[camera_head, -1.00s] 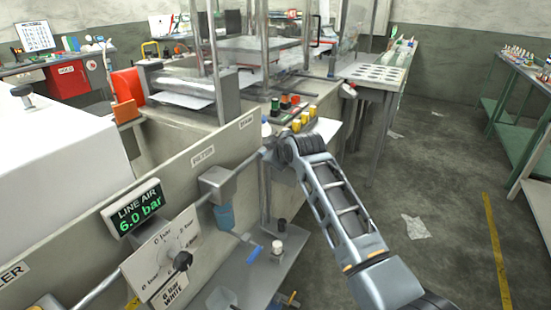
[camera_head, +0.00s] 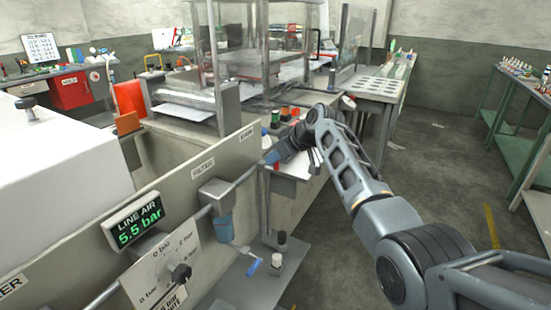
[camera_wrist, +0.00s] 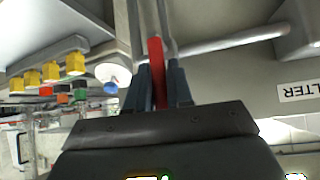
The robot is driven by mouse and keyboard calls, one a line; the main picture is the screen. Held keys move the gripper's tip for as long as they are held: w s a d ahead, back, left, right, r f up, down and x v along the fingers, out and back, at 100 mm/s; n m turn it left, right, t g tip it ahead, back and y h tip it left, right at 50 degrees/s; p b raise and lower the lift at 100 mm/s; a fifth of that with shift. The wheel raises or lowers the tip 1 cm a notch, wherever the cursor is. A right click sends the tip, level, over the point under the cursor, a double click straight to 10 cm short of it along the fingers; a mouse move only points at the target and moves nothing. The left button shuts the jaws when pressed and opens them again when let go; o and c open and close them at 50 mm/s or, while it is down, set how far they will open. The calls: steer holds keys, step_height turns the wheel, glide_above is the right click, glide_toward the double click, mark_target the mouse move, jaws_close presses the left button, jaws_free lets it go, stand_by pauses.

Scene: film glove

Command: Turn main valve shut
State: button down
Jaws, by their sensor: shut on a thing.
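The main valve's red lever (camera_wrist: 157,72) stands between the two dark fingers of my gripper (camera_wrist: 159,88) in the wrist view, and the fingers are shut on it. In the head view my gripper (camera_head: 272,157) is at the pipe's far end, by a label that seems to read MAIN (camera_head: 248,133); there the arm hides the lever. The pipe (camera_wrist: 225,42) runs behind the lever to the right in the wrist view. The LINE AIR display (camera_head: 134,221) reads 5.5 bar.
A filter (camera_head: 217,192), a dial plate (camera_head: 164,267) and a blue handle (camera_head: 254,267) sit along the panel. Several yellow parts (camera_wrist: 50,72) on the machine are close to my gripper. The floor (camera_head: 430,200) on the right is open.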

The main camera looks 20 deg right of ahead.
stand_by(0.4)
steer(key=c, duration=1.1)
jaws_free()
steer(key=v, duration=0.7)
steer(key=shift+s+d+r+b, duration=0.15)
steer(key=shift+d+r+b, duration=0.05)
steer(key=shift+r+b, duration=0.1)
steer(key=shift+f, duration=0.15)
